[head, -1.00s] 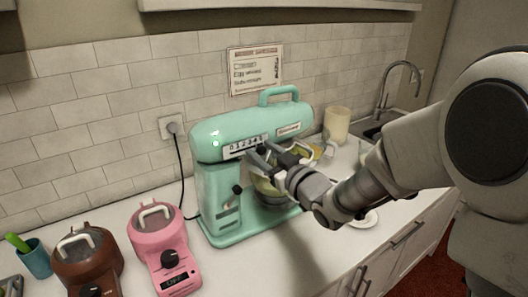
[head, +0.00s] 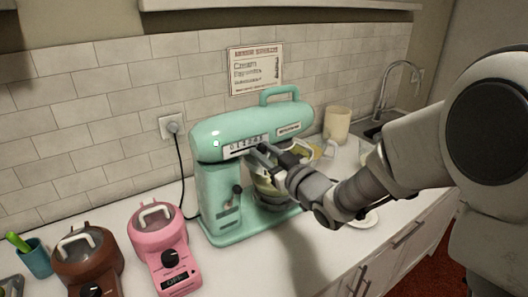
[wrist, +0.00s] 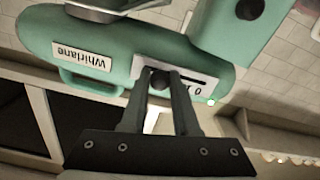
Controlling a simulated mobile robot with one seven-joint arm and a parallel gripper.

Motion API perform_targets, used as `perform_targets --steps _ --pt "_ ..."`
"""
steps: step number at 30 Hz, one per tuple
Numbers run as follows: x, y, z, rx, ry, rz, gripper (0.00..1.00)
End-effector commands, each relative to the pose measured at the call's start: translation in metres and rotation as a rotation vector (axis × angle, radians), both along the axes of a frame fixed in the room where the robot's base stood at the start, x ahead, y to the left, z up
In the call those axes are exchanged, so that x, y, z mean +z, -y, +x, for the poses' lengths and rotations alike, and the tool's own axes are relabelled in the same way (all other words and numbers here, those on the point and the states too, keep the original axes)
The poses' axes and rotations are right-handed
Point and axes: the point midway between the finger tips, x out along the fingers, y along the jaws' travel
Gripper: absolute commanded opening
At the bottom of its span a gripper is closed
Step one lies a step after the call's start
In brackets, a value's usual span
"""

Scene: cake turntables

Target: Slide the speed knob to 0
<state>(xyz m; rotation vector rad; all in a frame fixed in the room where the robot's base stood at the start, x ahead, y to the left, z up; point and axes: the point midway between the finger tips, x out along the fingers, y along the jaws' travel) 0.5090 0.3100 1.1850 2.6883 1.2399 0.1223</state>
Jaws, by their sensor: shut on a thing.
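The mint-green stand mixer (head: 207,182) stands on the counter with a pale speed scale (head: 240,148) on its head. In the wrist view the mixer (wrist: 95,38) appears upside down. There the dark speed knob (wrist: 158,78) sits between my two fingers, and my gripper (wrist: 158,76) is shut on it. The slot (wrist: 190,80) runs right from the knob toward the printed 0 (wrist: 198,91), so the knob is away from the 0 end. In the head view my gripper (head: 266,148) is at the scale's right end and hides the knob. The exact setting cannot be read.
A mixing bowl (head: 266,186) is under the mixer head, partly hidden by my arm. A small light (head: 215,143) glows on the mixer head.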

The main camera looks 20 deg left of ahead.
Motion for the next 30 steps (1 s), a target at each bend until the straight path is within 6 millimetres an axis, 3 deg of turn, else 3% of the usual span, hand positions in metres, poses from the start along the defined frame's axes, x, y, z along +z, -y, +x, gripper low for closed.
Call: perform_targets --steps 20,30 --pt "-0.001 -0.001 -0.002 0.0 0.0 0.0 0.0" --pt "-0.004 -0.034 -0.039 0.004 0.003 0.002 0.0"
